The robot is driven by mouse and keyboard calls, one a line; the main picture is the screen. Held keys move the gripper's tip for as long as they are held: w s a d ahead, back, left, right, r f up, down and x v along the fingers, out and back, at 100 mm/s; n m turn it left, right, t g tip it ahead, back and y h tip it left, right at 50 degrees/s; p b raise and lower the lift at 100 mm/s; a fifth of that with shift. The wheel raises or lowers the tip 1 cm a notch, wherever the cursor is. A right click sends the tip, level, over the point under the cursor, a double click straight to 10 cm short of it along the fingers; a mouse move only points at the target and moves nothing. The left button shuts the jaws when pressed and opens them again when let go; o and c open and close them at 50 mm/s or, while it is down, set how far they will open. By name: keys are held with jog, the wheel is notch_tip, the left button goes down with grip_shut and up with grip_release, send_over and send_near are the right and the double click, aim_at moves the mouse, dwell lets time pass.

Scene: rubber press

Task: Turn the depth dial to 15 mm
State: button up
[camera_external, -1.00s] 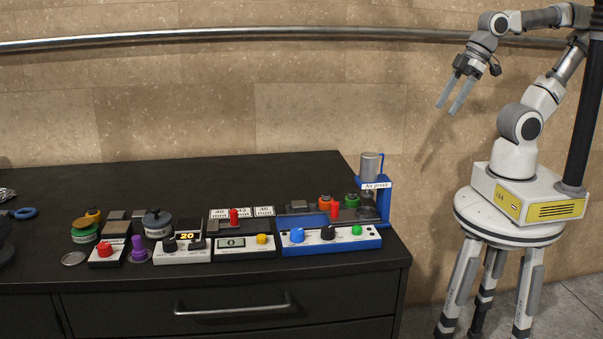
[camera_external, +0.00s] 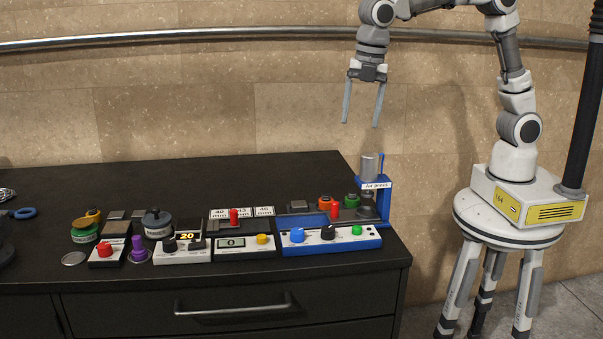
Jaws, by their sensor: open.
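Several dials and buttons sit on the control boxes, and their small lettering is too small to read, so I cannot tell which one is the depth dial. The blue-edged air press panel (camera_external: 300,247) carries a blue knob (camera_external: 297,235), a black knob (camera_external: 328,233) and a green knob (camera_external: 357,230). A white box further left has a black knob (camera_external: 169,245) beside a lit display (camera_external: 187,236) reading 20. My gripper (camera_external: 360,124) is open and empty, pointing down, in the air well above the air press.
The blue air press (camera_external: 374,183) with its metal cylinder (camera_external: 369,166) stands tall at the right. A box with a 0 display (camera_external: 231,243) and yellow button is left of the panel. A purple knob (camera_external: 138,250) and pots crowd the left. The back of the black bench (camera_external: 250,175) is clear.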

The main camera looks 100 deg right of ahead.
jog(key=w+a+f+n+g, duration=0.2)
jog(key=w+f+n, duration=0.3)
jog(key=w+f, duration=0.3)
send_near(328, 228)
jog(key=f, duration=0.8)
jog(key=shift+s+d+f, duration=0.25)
jog(key=shift+f, duration=0.1)
grip_shut()
